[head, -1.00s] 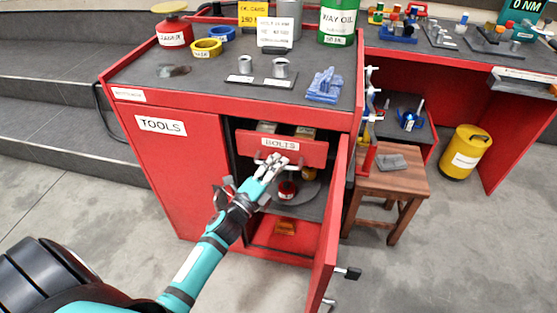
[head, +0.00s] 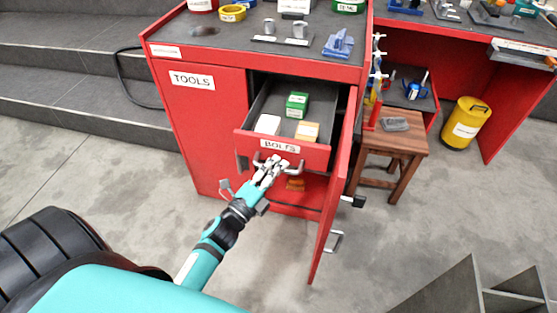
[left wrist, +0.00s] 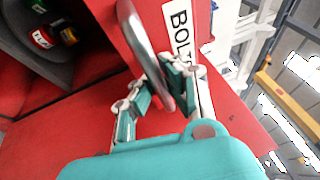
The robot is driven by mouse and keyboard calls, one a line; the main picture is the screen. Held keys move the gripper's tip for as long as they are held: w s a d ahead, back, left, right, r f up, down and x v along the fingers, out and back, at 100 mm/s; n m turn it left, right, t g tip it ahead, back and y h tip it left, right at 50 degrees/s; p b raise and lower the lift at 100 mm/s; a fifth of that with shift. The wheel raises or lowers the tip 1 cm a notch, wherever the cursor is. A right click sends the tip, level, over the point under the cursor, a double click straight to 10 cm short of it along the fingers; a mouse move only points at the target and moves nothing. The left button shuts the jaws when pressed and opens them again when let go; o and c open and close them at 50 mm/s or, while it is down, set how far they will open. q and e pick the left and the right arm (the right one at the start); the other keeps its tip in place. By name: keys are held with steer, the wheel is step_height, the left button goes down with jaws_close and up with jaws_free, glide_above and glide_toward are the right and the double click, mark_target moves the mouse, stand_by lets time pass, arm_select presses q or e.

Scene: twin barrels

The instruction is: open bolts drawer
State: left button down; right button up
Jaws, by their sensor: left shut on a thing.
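The bolts drawer (head: 304,146) is a red-fronted drawer with a white BOLTS label, pulled well out of the red cabinet. My left gripper (head: 271,167) is shut on the metal bar handle (left wrist: 146,50) at the drawer's front. In the left wrist view its fingers (left wrist: 167,90) close around the bar next to the label. My right gripper is in no view.
The red cabinet door (head: 333,190) stands open right of the drawer. A wooden stool (head: 393,142) and a yellow canister (head: 464,123) stand farther right. Grey shelving (head: 478,295) is at the lower right. Steps (head: 70,85) rise on the left. Open floor lies in front.

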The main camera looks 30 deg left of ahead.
arm_select(q)
steer(key=shift+s+f, duration=0.2)
steer(key=shift+s, duration=0.1)
steer(key=c, duration=1.3)
jaws_free()
steer(key=shift+r, duration=0.1)
steer(key=shift+c, duration=0.2)
steer(key=v, duration=1.2)
steer(key=shift+w, duration=0.1)
